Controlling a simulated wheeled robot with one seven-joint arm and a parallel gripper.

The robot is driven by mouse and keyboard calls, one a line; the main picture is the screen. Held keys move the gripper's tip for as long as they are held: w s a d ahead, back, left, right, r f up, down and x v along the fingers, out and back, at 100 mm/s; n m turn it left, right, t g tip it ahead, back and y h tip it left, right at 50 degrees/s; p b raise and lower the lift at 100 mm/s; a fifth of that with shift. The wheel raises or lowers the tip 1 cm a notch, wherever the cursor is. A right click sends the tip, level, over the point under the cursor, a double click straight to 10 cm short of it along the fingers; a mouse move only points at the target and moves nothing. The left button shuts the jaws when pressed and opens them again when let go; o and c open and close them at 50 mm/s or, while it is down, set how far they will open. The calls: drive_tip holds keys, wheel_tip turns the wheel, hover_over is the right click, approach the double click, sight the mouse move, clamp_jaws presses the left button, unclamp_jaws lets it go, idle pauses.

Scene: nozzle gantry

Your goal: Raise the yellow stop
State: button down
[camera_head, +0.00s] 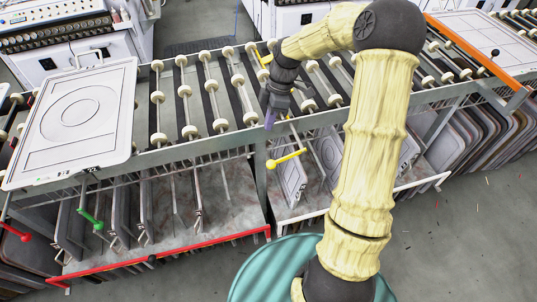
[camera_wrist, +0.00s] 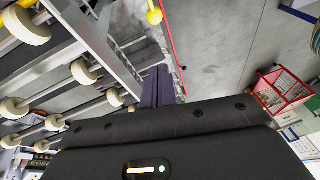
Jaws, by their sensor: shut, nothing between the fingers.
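The yellow stop's lever (camera_head: 287,159) hangs at the front of the roller conveyor, with a ball at its lower left end and a thin yellow rod running up behind it. In the wrist view a yellow ball (camera_wrist: 154,14) shows at the top edge, beyond my fingertips and apart from them. A further yellow piece (camera_head: 265,58) shows farther back at the rollers, partly hidden by my arm. My gripper (camera_head: 270,120), with purple fingers, points down above and left of the lever and does not touch it. Its fingers (camera_wrist: 160,75) are shut and empty.
A white framed panel (camera_head: 70,140) lies on the rollers at left. A green lever (camera_head: 91,219) and a red lever (camera_head: 16,233) hang along the same front. An orange bar (camera_head: 470,50) crosses the conveyor at right. Racked panels stand below. Grey floor (camera_head: 450,240) is open at right.

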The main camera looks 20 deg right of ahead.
idle(0.3)
hover_over(269, 161)
drive_tip(key=w+a, duration=0.1)
drive_tip(key=a, duration=0.1)
wheel_tip(269, 161, down, 9)
drive_tip(key=shift+s+d+f+p, duration=0.1)
drive_tip(key=shift+d+f+p, duration=0.2)
drive_tip(key=shift+f, duration=0.35)
drive_tip(key=shift+s+d+f+p, duration=0.15)
drive_tip(key=shift+d+f+p, duration=0.15)
drive_tip(key=shift+f, duration=0.35)
drive_tip(key=shift+s+d+f+p, duration=0.1)
drive_tip(key=shift+d+f+p, duration=0.2)
drive_tip(key=shift+f, duration=0.35)
drive_tip(key=shift+f, duration=0.1)
